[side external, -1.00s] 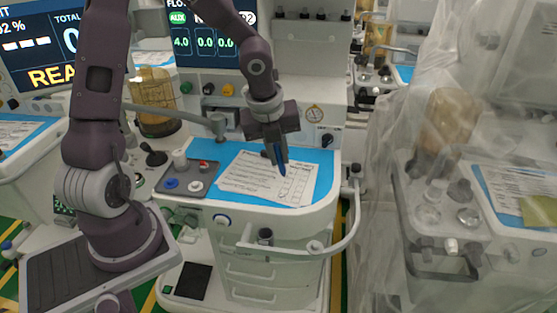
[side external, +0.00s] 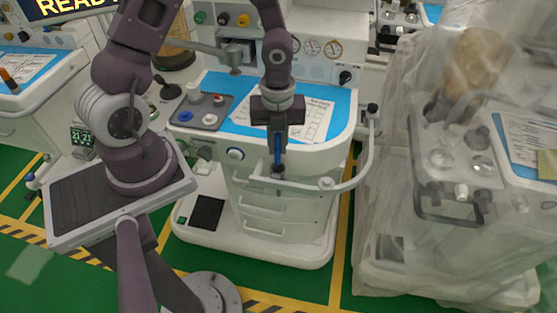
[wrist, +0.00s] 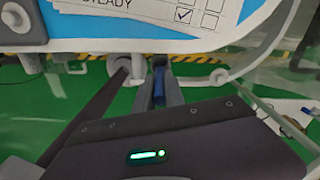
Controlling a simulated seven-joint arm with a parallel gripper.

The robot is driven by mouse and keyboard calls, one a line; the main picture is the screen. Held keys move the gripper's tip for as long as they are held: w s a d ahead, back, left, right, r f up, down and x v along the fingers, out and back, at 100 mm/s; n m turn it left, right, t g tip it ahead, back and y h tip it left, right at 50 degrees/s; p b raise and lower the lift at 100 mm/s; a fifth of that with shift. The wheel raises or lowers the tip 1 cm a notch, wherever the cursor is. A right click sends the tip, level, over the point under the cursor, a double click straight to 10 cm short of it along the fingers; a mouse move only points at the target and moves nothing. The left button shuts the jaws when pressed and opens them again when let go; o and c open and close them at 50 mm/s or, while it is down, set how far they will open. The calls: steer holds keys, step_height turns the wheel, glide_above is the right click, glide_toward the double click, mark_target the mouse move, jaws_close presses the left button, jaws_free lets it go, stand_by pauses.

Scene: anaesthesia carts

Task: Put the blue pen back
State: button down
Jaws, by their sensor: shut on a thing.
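My gripper (side external: 277,140) is shut on the blue pen (side external: 278,152) and holds it upright, point down, in front of the cart's front edge. In the wrist view the blue pen (wrist: 158,84) shows between my fingers (wrist: 157,98). A small dark cup (side external: 277,173) is on the cart front by the white rail, directly below the pen in the side view. I cannot tell whether the pen's tip is inside the cup or just above it. The printed checklist (side external: 312,122) lies on the blue mat behind my gripper.
The white rail (side external: 345,184) curves around the cart's front right corner. A grey tray (side external: 187,112) with knobs sits left of the checklist. A cart under clear plastic (side external: 400,150) stands to the right. Green floor shows below.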

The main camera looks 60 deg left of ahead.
mark_target(278, 162)
step_height(278, 162, down, 5)
steer(key=shift+r, duration=0.1)
steer(key=c, duration=1.4)
jaws_free()
